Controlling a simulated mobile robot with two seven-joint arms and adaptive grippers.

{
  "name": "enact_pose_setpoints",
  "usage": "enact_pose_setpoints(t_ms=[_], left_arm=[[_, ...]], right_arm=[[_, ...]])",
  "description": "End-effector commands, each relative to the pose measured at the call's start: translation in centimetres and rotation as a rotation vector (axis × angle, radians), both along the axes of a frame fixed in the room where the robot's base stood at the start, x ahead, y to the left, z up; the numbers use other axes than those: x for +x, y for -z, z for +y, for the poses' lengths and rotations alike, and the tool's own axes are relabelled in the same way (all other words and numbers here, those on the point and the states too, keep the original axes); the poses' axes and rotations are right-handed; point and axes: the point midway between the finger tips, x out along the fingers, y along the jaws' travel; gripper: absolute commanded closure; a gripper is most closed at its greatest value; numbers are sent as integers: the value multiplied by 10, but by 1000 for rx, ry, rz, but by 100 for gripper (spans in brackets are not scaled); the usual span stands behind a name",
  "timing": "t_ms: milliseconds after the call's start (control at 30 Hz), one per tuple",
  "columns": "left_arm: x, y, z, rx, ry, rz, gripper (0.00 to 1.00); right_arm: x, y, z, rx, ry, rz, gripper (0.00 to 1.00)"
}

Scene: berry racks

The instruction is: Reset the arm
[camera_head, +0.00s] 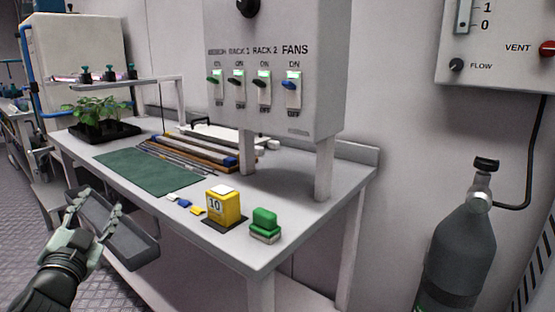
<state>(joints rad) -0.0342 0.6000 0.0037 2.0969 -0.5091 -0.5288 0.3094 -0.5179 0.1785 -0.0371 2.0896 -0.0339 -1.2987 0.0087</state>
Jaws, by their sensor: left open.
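My left gripper (92,212) comes in at the lower left of the head view. Its two fingers are spread apart, with nothing between them. It is in front of the bench's near left side, with a grey tray (125,228) behind and to its right. My right gripper does not show.
The white bench (265,240) holds a green mat (150,171), a yellow block marked 10 (223,208), a green-topped block (264,220), rods (190,150) and a potted plant (98,112). A switch box (270,100) stands over it. A grey cylinder (460,250) stands at right.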

Motion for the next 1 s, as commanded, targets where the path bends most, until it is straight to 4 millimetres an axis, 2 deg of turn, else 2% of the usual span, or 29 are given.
enact_pose_setpoints(t_ms=[33,167,200,300,400,500,600,867,900,1000], left_arm=[[-8,39,8,-24,-39,98,52],[-40,132,27,-71,-136,348,52],[-54,160,32,-80,-163,427,52],[-93,222,40,-99,-223,620,52],[-133,269,44,-109,-266,784,52],[-169,304,45,-114,-297,918,52],[-200,329,46,-115,-319,1028,52],[-278,377,41,-120,-357,1280,52],[-278,383,25,-173,-349,1274,52],[-284,395,-3,-268,-338,1284,52]], right_arm=[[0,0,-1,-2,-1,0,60],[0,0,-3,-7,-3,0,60],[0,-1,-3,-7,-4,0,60],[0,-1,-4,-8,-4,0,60],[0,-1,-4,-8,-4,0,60],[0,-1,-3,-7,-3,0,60],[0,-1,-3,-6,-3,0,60],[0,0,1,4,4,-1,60],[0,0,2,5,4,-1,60],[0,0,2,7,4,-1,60]])
